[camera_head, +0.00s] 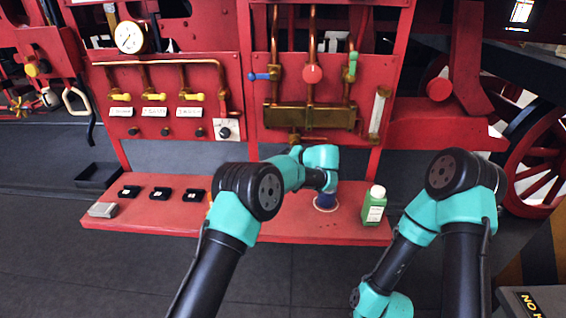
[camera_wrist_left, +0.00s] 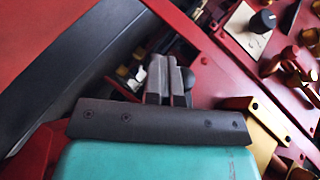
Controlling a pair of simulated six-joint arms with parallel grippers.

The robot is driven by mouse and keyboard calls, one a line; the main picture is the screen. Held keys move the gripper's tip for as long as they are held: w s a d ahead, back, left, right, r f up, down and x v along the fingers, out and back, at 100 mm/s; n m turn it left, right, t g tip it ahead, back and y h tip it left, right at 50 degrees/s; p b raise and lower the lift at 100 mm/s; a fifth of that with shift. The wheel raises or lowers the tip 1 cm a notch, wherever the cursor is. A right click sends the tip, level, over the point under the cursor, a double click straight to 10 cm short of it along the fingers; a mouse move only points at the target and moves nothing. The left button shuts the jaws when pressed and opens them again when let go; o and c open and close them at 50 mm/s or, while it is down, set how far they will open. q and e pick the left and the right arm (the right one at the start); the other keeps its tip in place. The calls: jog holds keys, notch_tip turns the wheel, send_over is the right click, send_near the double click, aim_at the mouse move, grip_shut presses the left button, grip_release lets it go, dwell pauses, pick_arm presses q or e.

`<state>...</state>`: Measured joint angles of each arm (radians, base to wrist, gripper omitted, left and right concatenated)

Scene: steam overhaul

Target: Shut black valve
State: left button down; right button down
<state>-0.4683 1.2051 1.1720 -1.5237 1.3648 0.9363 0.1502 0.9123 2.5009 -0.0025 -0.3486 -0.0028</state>
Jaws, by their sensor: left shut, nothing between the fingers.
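A black valve knob (camera_head: 225,132) sits on a white plate at the lower right of the left red panel. It also shows at the upper right of the left wrist view (camera_wrist_left: 264,20), apart from my fingers.
Yellow-handled valves (camera_head: 154,97) and small dark knobs (camera_head: 165,132) line the left panel. A brass manifold (camera_head: 310,117) with blue, red and green handles is on the right panel. A green bottle (camera_head: 374,205) and several black blocks (camera_head: 161,193) stand on the red shelf (camera_head: 150,214).

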aim_at(280, 153)
pick_arm(q)
jog(key=shift+r, duration=0.1)
jog(key=r, duration=0.2)
jog(key=s+r, duration=0.1)
jog(key=r, duration=0.1)
jog(key=shift+r, duration=0.15)
jog(key=s, duration=1.5)
jog(key=shift+a+r, duration=0.15)
jog(key=shift+r, duration=0.1)
jog(key=shift+a, duration=0.15)
